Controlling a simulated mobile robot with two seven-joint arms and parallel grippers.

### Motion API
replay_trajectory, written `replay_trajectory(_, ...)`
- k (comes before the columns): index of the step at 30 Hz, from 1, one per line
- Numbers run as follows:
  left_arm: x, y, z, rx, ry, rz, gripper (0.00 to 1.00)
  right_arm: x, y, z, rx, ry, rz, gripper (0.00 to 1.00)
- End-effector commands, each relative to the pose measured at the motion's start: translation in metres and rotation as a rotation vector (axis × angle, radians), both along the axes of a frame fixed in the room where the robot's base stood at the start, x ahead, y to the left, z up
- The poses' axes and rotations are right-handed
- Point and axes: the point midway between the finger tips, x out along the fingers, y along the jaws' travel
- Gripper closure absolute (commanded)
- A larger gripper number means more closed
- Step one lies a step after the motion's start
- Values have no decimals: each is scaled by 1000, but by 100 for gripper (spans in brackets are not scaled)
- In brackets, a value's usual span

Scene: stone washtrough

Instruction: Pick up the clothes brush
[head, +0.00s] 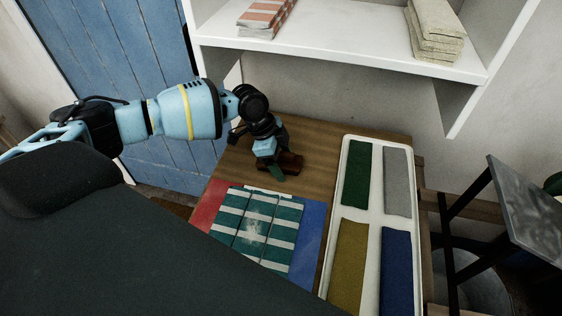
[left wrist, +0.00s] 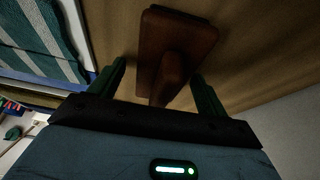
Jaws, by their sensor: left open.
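The clothes brush (head: 290,162) is a reddish-brown wooden block with a raised handle, lying on the wooden table near its back edge. In the left wrist view the brush (left wrist: 178,45) shows with its handle pointing toward my left gripper (left wrist: 160,88). The two dark green fingers stand apart on either side of the handle, with gaps on both sides. In the head view my left gripper (head: 275,165) is over the brush and hides part of it. My right gripper is not in view.
A folded green-and-white striped cloth (head: 255,228) lies on a red and blue mat (head: 308,238) in front of the brush. A white tray (head: 365,219) with several folded cloths is to the right. A white shelf (head: 340,52) with folded textiles overhangs behind.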

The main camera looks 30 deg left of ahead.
Motion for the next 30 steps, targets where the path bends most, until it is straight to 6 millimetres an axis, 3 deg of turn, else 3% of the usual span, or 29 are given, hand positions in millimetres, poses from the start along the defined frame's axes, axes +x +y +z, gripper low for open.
replay_trajectory(3, 1, 0, 3, 0, -5, 0, 24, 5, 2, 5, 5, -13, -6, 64)
replay_trajectory(15, 1, 0, 3, 0, -3, 0, 74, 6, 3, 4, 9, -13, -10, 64)
replay_trajectory(24, 1, 0, 5, 0, -4, -1, 74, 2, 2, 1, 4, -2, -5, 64)
replay_trajectory(30, 1, 0, 21, 0, -5, -1, 74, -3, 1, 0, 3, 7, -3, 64)
